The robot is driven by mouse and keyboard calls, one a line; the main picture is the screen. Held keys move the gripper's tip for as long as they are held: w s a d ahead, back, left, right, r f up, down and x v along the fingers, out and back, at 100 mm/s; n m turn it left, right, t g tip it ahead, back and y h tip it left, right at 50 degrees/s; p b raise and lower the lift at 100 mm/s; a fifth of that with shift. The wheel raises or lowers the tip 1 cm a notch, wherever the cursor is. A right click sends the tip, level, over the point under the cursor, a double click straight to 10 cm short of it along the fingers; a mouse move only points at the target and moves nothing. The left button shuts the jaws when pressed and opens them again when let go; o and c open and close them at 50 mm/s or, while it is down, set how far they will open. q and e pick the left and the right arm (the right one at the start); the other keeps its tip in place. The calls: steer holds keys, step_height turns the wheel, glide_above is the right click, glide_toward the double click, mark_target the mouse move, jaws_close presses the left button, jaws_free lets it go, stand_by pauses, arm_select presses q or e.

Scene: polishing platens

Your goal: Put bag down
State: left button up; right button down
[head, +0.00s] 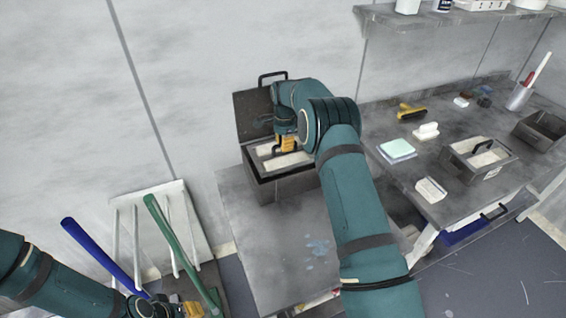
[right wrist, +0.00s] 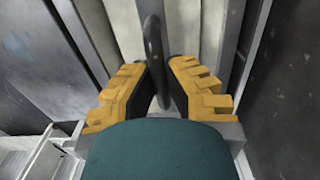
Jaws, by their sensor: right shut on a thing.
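I cannot make out a soft bag. A dark grey case (head: 262,186) stands on the grey worktop, its lid (head: 253,115) raised against the wall and pale contents inside. My right gripper (head: 286,146) points down over the case's opening. In the right wrist view, its yellow fingers (right wrist: 155,95) are shut on a dark curved handle (right wrist: 152,45). What the handle belongs to is mostly hidden by the gripper and arm. My left gripper (head: 192,309) is at the bottom edge, partly cut off, near a rack; its opening is unclear.
A white rack (head: 180,200) with a blue pole (head: 95,250) and a green pole (head: 180,245) stands at left. The right bench holds a handled grey tote (head: 465,168), a yellow tool (head: 409,112) and sponges (head: 396,150). The worktop (head: 285,240) before the case is mostly clear.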

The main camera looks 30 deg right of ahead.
mark_target(284, 158)
step_height(284, 158, down, 7)
steer(key=shift+w+r+b, duration=0.1)
steer(key=shift+w+b, duration=0.05)
steer(key=shift+b, duration=0.4)
steer(key=shift+r, duration=0.1)
steer(key=shift+f, duration=0.25)
steer(key=c, duration=1.1)
jaws_free()
steer(key=shift+c, duration=0.2)
steer(key=shift+r, duration=0.1)
